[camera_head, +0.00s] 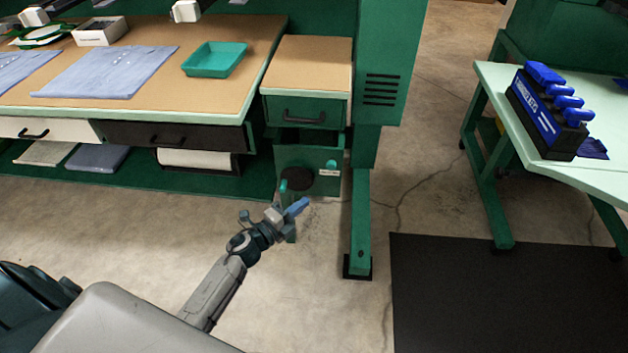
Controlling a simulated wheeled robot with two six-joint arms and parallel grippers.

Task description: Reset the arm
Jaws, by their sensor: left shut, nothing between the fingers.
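My left arm (213,290) comes in from the lower left and reaches up and to the right over the bare floor. My left gripper (297,207) is at its end, with blue fingers that are shut and empty. It shows in front of the lower part of the green cabinet, and I see it touching nothing. My right gripper is not in view.
A wooden-topped workbench (165,104) holds a teal tray (215,59) and folded blue cloth (107,71). A green post (361,215) stands right of the cabinet (309,160). A black mat (480,295) lies right. A light-green table (490,88) carries a blue-and-black rack (541,117).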

